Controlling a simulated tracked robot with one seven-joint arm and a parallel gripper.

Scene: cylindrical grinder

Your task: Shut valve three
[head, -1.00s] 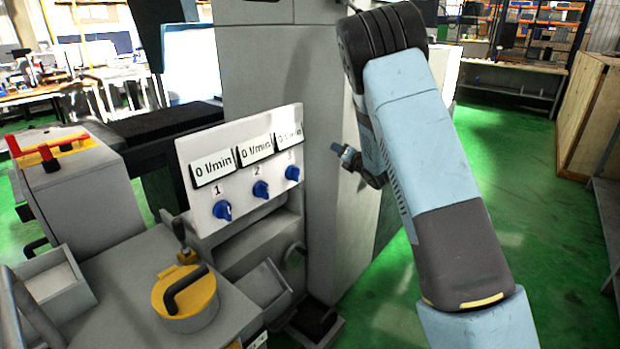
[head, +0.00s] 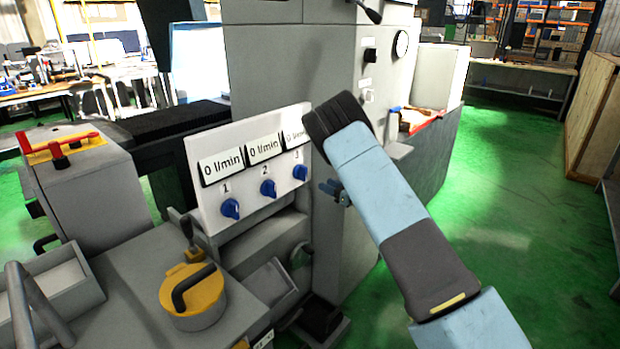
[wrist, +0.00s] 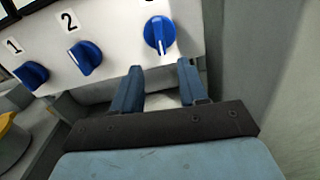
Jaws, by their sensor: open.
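Valve three is the rightmost blue knob (head: 300,172) on the white valve panel (head: 205,217), under a display partly hidden by my arm. In the wrist view its knob (wrist: 159,34) has a white pointer line pointing down. Valve two (head: 268,188) and valve one (head: 230,208) are blue knobs to its left. Their displays read 0 l/min. My gripper (head: 332,188) is to the right of and below knob three. In the wrist view my gripper (wrist: 160,78) is open and empty, its blue fingers just below knob three, apart from it.
A grey machine column (head: 345,240) stands right beside the panel. A yellow round lid with a black handle (head: 192,290) sits on the bench below. A grey tray (head: 58,290) is at left. Green floor is free at right.

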